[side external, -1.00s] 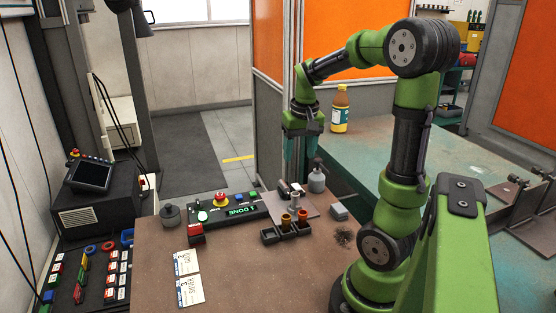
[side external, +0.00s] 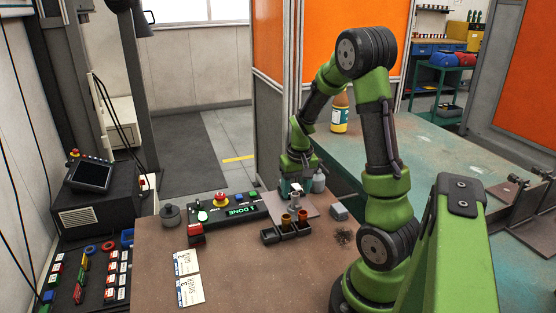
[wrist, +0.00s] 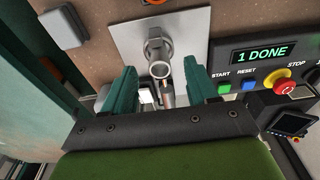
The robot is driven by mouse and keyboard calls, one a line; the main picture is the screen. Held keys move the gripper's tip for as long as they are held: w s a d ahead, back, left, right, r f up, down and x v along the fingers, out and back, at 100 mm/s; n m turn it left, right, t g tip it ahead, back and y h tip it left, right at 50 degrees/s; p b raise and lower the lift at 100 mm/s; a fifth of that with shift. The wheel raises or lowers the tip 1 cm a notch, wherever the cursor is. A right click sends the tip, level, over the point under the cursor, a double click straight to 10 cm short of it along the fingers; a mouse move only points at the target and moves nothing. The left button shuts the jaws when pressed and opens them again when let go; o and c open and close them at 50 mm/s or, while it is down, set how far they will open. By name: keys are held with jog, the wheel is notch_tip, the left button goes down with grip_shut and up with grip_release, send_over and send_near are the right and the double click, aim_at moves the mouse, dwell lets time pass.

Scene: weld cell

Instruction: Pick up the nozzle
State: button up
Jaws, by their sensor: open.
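A grey metal tube with an open round end, likely the nozzle (wrist: 162,68), stands over a pale metal plate (wrist: 190,30) in the wrist view. A thin copper-coloured piece shows beside its opening. The tube also shows in the side view (side external: 295,203), below my gripper (side external: 297,187). In the wrist view my gripper (wrist: 162,76) is open, with one teal finger left of the tube and one right of it. I see gaps on both sides. Whether the fingertips are level with the tube or above it I cannot tell.
A black holder (side external: 270,237) with two copper-coloured cups stands in front of the plate. The control box (side external: 236,211) reading "1 DONE" is left of it. A small grey block (side external: 339,213) lies right.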

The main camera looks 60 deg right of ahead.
aim_at(295, 193)
jog(key=shift+w+d+f, duration=0.1)
jog(key=shift+d+f, duration=0.05)
jog(key=shift+f, duration=0.65)
jog(key=shift+w+d+f, duration=0.1)
jog(key=shift+f, duration=0.65)
jog(key=shift+c, duration=0.3)
grip_shut()
